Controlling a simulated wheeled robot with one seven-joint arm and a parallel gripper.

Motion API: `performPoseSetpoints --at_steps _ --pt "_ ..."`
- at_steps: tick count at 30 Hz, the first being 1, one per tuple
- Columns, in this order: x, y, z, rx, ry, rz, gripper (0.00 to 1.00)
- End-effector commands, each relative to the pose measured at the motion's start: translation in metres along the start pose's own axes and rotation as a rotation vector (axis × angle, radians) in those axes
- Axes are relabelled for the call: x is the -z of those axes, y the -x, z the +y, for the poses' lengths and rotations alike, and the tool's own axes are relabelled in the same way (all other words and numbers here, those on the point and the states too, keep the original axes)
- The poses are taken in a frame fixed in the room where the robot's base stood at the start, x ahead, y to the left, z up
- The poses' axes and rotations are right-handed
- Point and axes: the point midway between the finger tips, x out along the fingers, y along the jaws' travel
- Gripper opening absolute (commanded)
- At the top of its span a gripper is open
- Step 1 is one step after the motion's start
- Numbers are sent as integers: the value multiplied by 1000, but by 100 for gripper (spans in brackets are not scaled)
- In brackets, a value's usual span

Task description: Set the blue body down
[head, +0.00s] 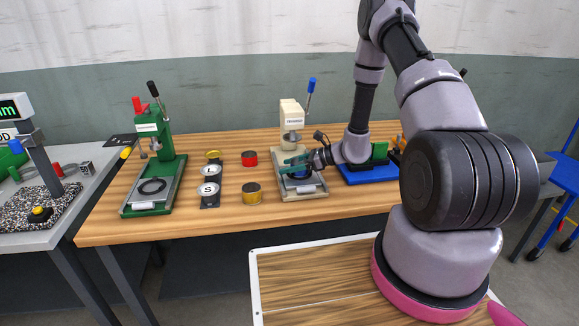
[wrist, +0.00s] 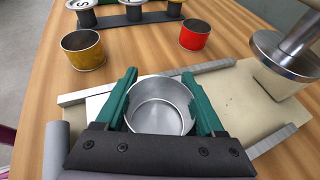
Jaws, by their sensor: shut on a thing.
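My gripper (head: 296,163) reaches in from the right over the base of the cream press (head: 291,116) with the blue-tipped lever. Its two green fingers (wrist: 160,92) are shut on either side of the blue body (wrist: 160,118), an upright open can whose bare silver inside shows in the wrist view. In the head view only a dark blue strip of the body (head: 300,175) shows below the fingers. The body is over the pale press plate (wrist: 240,95), between its grey rails, in front of the round press head (wrist: 288,66). Whether its underside touches the plate is hidden.
A yellow can (head: 252,194) and a red can (head: 249,158) stand left of the press. Beyond them are a dark rack (head: 210,201) with lidded pieces and a green press (head: 150,150). A blue tray (head: 368,175) lies right. Bare wood separates the cans and press.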

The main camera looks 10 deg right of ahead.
Motion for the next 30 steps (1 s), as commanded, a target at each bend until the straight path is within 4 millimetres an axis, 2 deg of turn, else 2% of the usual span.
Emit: performPoseSetpoints --at_steps 5,6,8,9,17,19,23,30 --pt "2 -1 0 0 -1 0 19" --pt "3 -1 0 0 0 0 74" --pt "2 -1 0 0 0 0 97" --pt "2 -1 0 0 0 0 100" --pt "0 0 0 0 0 0 100" --pt "0 6 -1 2 0 1 100" --pt "0 27 -2 5 0 1 100" --pt "0 80 -1 4 0 1 100"
